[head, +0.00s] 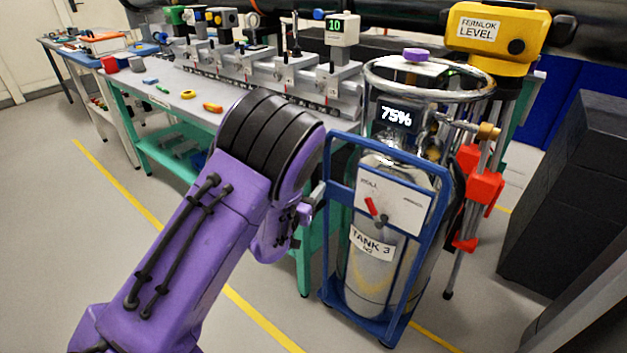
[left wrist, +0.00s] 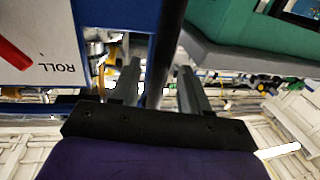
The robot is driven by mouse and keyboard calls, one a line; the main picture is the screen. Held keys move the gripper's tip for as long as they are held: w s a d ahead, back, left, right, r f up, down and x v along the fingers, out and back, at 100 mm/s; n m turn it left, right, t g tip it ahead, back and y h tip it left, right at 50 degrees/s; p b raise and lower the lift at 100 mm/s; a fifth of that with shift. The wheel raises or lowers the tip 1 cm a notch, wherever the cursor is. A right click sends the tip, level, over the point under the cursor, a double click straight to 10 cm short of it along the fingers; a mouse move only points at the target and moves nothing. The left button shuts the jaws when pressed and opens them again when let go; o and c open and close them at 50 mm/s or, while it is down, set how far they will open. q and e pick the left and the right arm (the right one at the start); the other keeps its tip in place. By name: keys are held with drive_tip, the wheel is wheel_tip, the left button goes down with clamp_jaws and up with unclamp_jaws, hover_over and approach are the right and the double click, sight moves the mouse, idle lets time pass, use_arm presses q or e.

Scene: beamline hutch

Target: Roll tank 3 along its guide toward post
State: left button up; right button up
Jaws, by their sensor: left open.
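Tank 3 (head: 366,270) is a silver cylinder with a "TANK 3" label and a 75% display, upright in a blue wheeled frame (head: 329,230). A white panel (head: 392,203) on the frame reads "ROLL" and has a red pointer; the panel shows upside down in the left wrist view (left wrist: 50,45). My left gripper (head: 310,200) is open at the frame's left upright. In the left wrist view its grey fingers (left wrist: 160,85) stand either side of a dark upright bar; contact cannot be told. No part is clearly labelled as the post. My right gripper is out of view.
A green-legged workbench (head: 160,100) with instruments runs behind on the left. A yellow "FERNLOK LEVEL" unit (head: 497,35) on a tripod with red clamps (head: 478,185) stands close right of the tank. A dark cabinet (head: 570,195) is further right. Yellow lines (head: 255,315) mark the floor.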

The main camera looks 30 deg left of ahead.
sight(313, 184)
use_arm(q)
drive_tip(key=shift+w+a, duration=0.2)
drive_tip(key=shift+w, duration=1.4)
drive_tip(key=shift+c, duration=0.4)
